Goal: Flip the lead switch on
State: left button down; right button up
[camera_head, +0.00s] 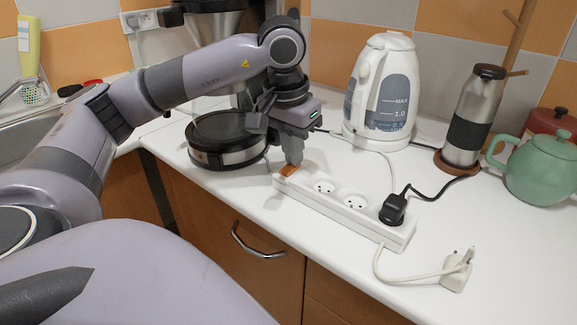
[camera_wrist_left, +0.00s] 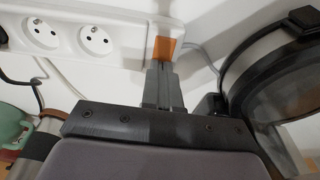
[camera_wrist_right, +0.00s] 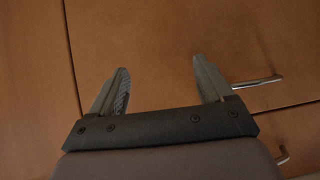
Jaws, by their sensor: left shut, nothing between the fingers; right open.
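A white power strip (camera_head: 332,203) lies on the white counter. Its orange switch (camera_head: 287,170) is at the far left end, and it also shows in the left wrist view (camera_wrist_left: 164,47). My left gripper (camera_head: 294,160) is shut and empty, pointing down with its fingertips at the orange switch. In the left wrist view its fingertips (camera_wrist_left: 160,68) overlap the switch's near edge; I cannot tell whether they press it. My right gripper (camera_wrist_right: 158,75) is open and empty, facing brown cabinet fronts in the right wrist view. The switch's position is too small to tell.
A black plug (camera_head: 393,209) sits in the strip's right socket. A loose white plug (camera_head: 457,270) lies in front. A white kettle (camera_head: 383,92), a steel grinder (camera_head: 474,115) and a green teapot (camera_head: 543,168) stand behind. A coffee maker (camera_head: 225,140) stands close to my left gripper.

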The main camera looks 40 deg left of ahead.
pick_arm(q)
jog(key=shift+r+p, duration=2.8)
jog(key=shift+r, duration=0.6)
